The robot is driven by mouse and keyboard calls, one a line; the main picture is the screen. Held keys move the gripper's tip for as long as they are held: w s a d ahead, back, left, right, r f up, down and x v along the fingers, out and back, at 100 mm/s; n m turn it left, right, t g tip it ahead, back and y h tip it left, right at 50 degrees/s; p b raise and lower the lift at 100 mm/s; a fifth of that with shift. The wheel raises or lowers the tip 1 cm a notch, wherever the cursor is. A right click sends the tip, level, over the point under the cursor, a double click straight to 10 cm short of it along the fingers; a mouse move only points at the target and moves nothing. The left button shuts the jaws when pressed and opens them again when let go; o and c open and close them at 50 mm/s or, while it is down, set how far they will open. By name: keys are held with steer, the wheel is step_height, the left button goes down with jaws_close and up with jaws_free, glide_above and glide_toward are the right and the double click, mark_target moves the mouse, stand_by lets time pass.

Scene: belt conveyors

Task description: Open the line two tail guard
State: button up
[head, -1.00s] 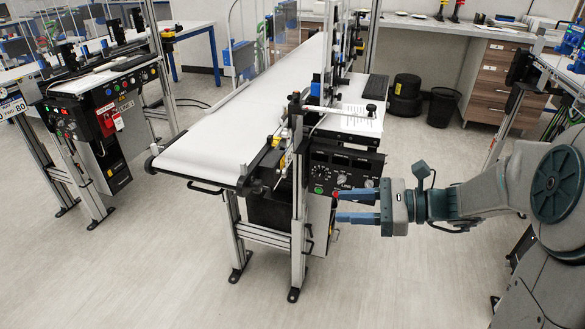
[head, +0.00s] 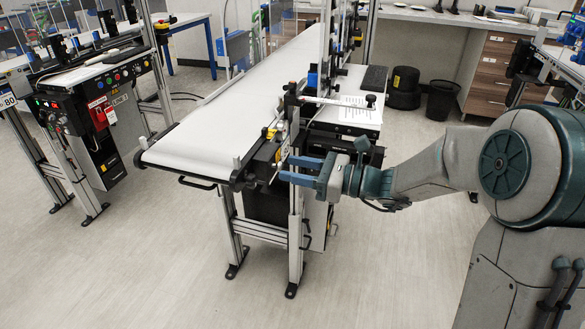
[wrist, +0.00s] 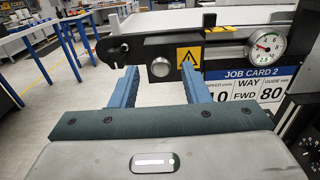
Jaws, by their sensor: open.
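The line two conveyor (head: 215,140) stands in the middle of the head view, its white belt ending at the near left. A low black handle (head: 197,183) hangs under that end. In the wrist view a black end plate (wrist: 215,50) carries a yellow warning triangle (wrist: 190,57) and a round silver knob (wrist: 160,67). I cannot tell which part is the tail guard or whether it is open. My gripper (head: 284,168) is open and empty beside the near right corner of the conveyor. In the wrist view its fingertips (wrist: 160,70) frame the knob, with contact unclear.
A dial (wrist: 265,46) and a job card (wrist: 250,83) sit right of the plate. An upright post (head: 296,235) stands close to my gripper. Another conveyor stand (head: 75,130) is at left. A black bin (head: 440,102) stands behind. The floor at front is clear.

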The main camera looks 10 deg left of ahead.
steer(key=shift+w+a, duration=0.1)
steer(key=shift+a, duration=0.6)
